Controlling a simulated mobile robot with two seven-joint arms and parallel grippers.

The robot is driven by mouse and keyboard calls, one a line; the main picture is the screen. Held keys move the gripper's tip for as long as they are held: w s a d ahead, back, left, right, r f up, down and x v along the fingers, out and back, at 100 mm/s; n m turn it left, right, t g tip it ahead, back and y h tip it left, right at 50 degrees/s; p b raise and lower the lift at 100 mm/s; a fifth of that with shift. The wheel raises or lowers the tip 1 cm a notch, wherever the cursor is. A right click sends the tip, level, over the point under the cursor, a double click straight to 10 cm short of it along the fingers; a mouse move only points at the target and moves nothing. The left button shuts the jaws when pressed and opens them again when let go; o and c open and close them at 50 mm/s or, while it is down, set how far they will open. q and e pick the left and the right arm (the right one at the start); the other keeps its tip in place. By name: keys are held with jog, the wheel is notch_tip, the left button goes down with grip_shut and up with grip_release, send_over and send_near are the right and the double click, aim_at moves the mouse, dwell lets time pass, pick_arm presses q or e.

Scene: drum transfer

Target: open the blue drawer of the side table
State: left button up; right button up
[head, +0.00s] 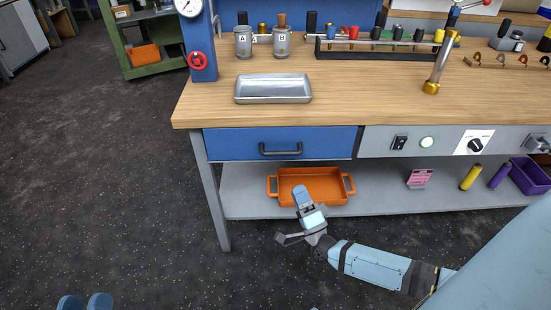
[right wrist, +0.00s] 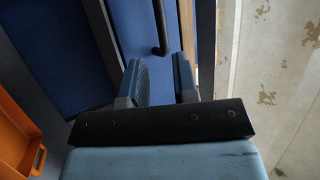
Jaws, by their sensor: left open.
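The blue drawer (head: 240,144) is at the left of the workbench front, under the wooden top, and looks shut. Its black bar handle (head: 281,149) is on the front. My right gripper (head: 302,194) is just below the handle in the head view, in front of the lower shelf. In the right wrist view, its fingers (right wrist: 161,78) are apart with nothing between them, and the handle (right wrist: 160,35) is just beyond the fingertips. The blue drawer front (right wrist: 135,25) lies behind it. My left gripper (head: 85,301) is open and empty at the bottom left, above the floor.
An orange tray (head: 342,199) sits on the lower shelf behind my right gripper; it also shows in the right wrist view (right wrist: 15,140). A metal tray (head: 273,89) lies on the bench top. A switch panel (head: 450,141) is right of the drawer. The floor in front is clear.

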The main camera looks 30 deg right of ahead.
aim_at(281, 153)
jog(key=b+x, duration=0.2)
jog(key=x, duration=1)
jog(key=shift+w+r, duration=0.1)
jog(key=shift+w, duration=0.15)
pick_arm(q)
jog(key=shift+w+d+f+g, duration=0.15)
jog(key=shift+f+g, duration=0.25)
jog(key=shift+f, duration=0.8)
jog(key=shift+r, duration=0.1)
pick_arm(e)
grip_shut()
